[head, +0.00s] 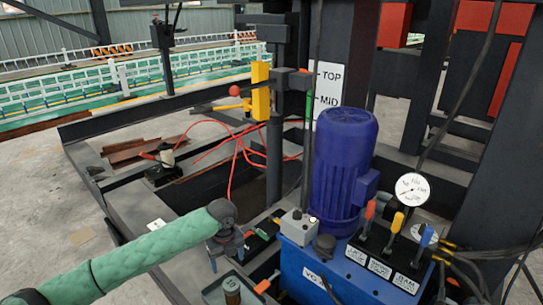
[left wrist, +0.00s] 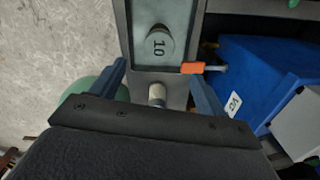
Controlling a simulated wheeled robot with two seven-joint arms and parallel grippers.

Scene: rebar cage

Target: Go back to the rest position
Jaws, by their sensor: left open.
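My left gripper (head: 226,262) hangs at the end of my green-sleeved arm in the head view, pointing down beside the blue power unit (head: 340,284). In the left wrist view its two fingers (left wrist: 158,72) stand apart with nothing gripped between them. Beyond them lies a grey tray (left wrist: 185,18) holding a round grey piece marked "10" (left wrist: 159,44). A small pale-topped cylinder (left wrist: 157,94) shows nearer, between the fingers in the picture; its distance from them is hard to tell. My right gripper is in neither view.
A purple-blue motor (head: 343,165), a pressure gauge (head: 412,190) and coloured levers (head: 397,222) stand on the power unit. Red hoses (head: 238,145) and a dark post (head: 275,130) stand behind the gripper.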

